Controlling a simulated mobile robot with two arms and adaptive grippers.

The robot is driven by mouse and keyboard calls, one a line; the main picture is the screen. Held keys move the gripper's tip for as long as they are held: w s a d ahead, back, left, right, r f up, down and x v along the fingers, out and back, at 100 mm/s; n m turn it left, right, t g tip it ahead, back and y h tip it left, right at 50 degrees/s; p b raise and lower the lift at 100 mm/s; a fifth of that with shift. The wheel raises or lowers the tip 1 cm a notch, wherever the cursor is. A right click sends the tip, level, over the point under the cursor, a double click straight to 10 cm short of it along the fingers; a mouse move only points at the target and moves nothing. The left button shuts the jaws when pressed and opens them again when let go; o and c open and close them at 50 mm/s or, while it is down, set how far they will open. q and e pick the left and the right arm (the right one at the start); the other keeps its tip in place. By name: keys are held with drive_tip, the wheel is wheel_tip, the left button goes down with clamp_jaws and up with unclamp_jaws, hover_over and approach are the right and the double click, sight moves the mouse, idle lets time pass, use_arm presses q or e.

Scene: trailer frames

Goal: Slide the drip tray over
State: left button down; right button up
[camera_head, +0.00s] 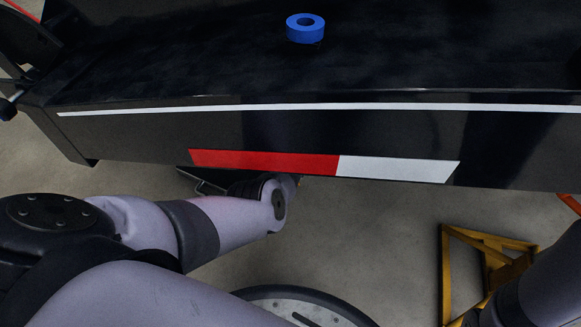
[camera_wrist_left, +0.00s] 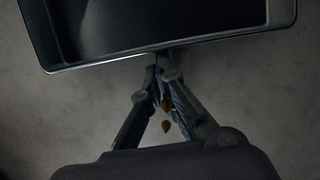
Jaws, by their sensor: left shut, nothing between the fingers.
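The drip tray (camera_wrist_left: 165,25) is a dark, shallow tray with a raised grey rim. It fills the top of the left wrist view. My left gripper (camera_wrist_left: 163,70) is shut and empty, its fingertips at the middle of the tray's near rim. They look touching or almost touching it. In the head view a dark corner, likely the tray (camera_head: 193,179), shows below the trailer frame (camera_head: 250,125). The rest is hidden by the frame and my left arm. My left gripper is hidden there too. My right gripper is out of view.
Small brown drops or spots (camera_wrist_left: 165,126) show between my left fingers on the grey floor. A blue tape roll (camera_head: 305,28) lies on the black frame, which has a red and white strip (camera_head: 265,162). A yellow stand (camera_head: 485,265) is at right.

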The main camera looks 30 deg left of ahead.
use_arm(q)
drive_tip(key=shift+s+a, duration=0.25)
drive_tip(key=shift+s, duration=0.05)
drive_tip(key=shift+f, duration=0.1)
drive_tip(key=v, duration=1.2)
drive_tip(key=shift+w, duration=0.1)
